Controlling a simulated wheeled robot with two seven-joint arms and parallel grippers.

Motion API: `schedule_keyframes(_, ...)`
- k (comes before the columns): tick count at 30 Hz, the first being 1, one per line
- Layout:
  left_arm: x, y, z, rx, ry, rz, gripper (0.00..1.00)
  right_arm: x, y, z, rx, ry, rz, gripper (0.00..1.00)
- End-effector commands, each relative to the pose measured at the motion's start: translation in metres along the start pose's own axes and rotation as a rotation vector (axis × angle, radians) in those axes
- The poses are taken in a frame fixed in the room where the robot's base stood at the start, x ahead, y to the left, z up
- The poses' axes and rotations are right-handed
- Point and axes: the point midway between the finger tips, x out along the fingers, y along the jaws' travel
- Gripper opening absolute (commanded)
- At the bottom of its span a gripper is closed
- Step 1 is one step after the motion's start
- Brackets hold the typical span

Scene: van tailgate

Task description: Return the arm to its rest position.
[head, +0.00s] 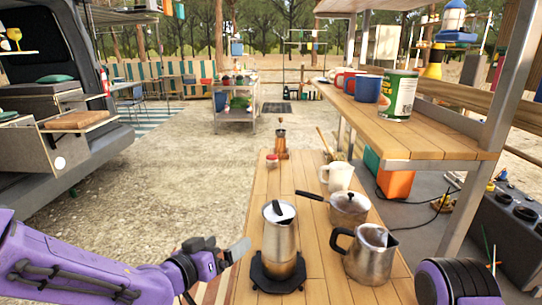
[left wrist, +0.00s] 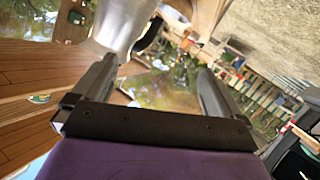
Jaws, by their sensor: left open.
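My left arm (head: 75,268) comes in low from the left in the head view, purple with a dark wrist. Its left gripper (head: 224,257) is just left of the tall metal coffee pot (head: 280,240), apart from it as far as I can tell. In the left wrist view the two fingers of the left gripper (left wrist: 157,88) are spread with nothing between them. A shiny metal vessel (left wrist: 124,22) shows beyond the fingers there. A purple part of my right arm (head: 458,283) shows at the lower right of the head view; its gripper is out of view.
The coffee pot stands on a black burner (head: 278,277) on the wooden counter (head: 320,262). A metal pitcher (head: 371,255), a lidded saucepan (head: 349,208) and a cream mug (head: 341,177) stand near it. A wooden shelf (head: 435,135) overhangs on the right. Open gravel lies left of the counter.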

Motion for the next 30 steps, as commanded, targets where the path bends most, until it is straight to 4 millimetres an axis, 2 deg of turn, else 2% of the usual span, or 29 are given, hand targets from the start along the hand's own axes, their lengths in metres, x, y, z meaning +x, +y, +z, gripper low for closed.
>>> schedule_keyframes(1, -0.002, -0.027, 0.035, -0.102, -0.035, -0.093, 1.0, 0.0, 0.0, 0.0, 0.0, 0.0, 0.0, 0.53)
schedule_keyframes(5, -0.024, -0.089, 0.121, -0.302, -0.106, -0.352, 1.0, 0.0, 0.0, 0.0, 0.0, 0.0, 0.0, 0.53)
schedule_keyframes(6, -0.036, -0.106, 0.149, -0.344, -0.134, -0.435, 1.0, 0.0, 0.0, 0.0, 0.0, 0.0, 0.0, 0.53)
schedule_keyframes(8, -0.06, -0.129, 0.193, -0.391, -0.183, -0.559, 1.0, 0.0, 0.0, 0.0, 0.0, 0.0, 0.0, 0.53)
schedule_keyframes(9, -0.079, -0.142, 0.221, -0.413, -0.218, -0.642, 1.0, 0.0, 0.0, 0.0, 0.0, 0.0, 0.0, 0.53)
schedule_keyframes(11, -0.111, -0.157, 0.263, -0.43, -0.281, -0.759, 1.0, 0.0, 0.0, 0.0, 0.0, 0.0, 0.0, 0.53)
schedule_keyframes(12, -0.134, -0.165, 0.289, -0.433, -0.326, -0.832, 1.0, 0.0, 0.0, 0.0, 0.0, 0.0, 0.0, 0.53)
schedule_keyframes(16, -0.205, -0.172, 0.359, -0.409, -0.499, -0.987, 1.0, 0.0, 0.0, 0.0, 0.0, 0.0, 0.0, 0.53)
schedule_keyframes(18, -0.232, -0.168, 0.385, -0.393, -0.585, -1.013, 1.0, 0.0, 0.0, 0.0, 0.0, 0.0, 0.0, 0.53)
schedule_keyframes(20, -0.247, -0.164, 0.4, -0.386, -0.636, -1.024, 1.0, 0.0, 0.0, 0.0, 0.0, 0.0, 0.0, 0.53)
schedule_keyframes(30, -0.249, -0.163, 0.402, -0.386, -0.642, -1.025, 1.0, 0.0, 0.0, 0.0, 0.0, 0.0, 0.0, 0.53)
